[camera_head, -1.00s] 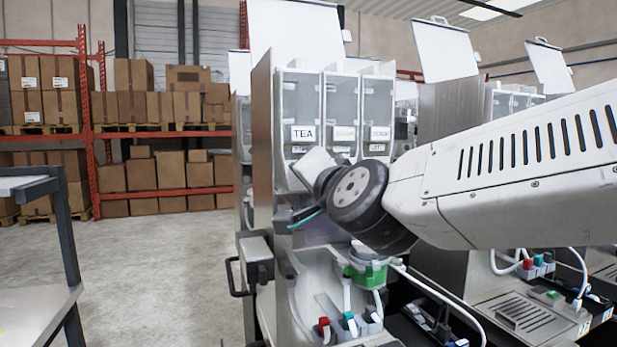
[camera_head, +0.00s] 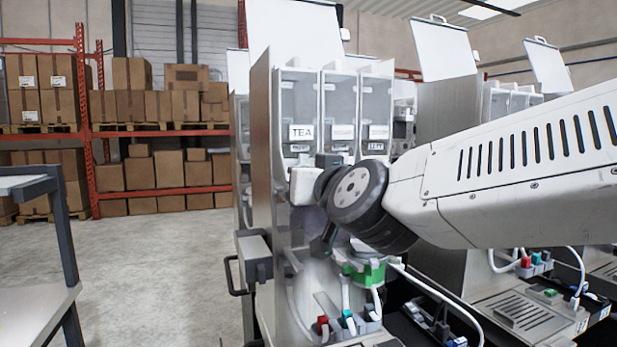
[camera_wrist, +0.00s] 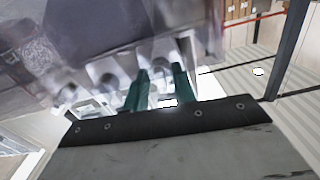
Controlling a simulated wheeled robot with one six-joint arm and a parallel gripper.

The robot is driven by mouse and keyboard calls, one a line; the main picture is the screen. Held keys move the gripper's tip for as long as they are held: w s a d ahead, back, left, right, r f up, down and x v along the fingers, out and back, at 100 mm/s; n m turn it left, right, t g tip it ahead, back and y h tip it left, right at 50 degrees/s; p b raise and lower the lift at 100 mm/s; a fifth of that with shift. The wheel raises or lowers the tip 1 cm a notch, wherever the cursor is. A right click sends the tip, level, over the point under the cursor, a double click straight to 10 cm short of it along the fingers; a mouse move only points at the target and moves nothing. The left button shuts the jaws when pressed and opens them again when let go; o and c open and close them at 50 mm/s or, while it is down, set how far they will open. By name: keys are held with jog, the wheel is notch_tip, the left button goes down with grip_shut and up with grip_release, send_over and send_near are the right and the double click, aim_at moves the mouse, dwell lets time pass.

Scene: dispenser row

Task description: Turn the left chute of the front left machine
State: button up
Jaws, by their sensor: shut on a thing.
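The front left machine (camera_head: 262,160) stands open, with three clear canisters side by side. The left canister (camera_head: 300,110) carries a TEA label. My gripper (camera_head: 322,243) is in front of the machine, below the TEA canister, largely hidden by my wrist in the head view. In the wrist view, the two green fingers of my gripper (camera_wrist: 161,88) are shut on a pale, blurred piece below the canisters, which looks like the left chute (camera_wrist: 160,74). Its exact angle cannot be told. Other grey outlets (camera_wrist: 106,72) show beside the fingers.
Below are a green-and-white mixing part (camera_head: 366,272), hoses and coloured valves (camera_head: 347,322). The raised white lid (camera_head: 293,35) stands above. More machines (camera_head: 450,110) are at right, a grey metal table (camera_head: 35,310) at left. The floor (camera_head: 150,270) between is clear.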

jog(key=shift+n, duration=0.4)
jog(key=o, duration=0.6)
jog(key=shift+o, duration=0.2)
jog(key=v, duration=0.7)
jog(key=shift+s, duration=0.4)
jog(key=shift+d, duration=0.1)
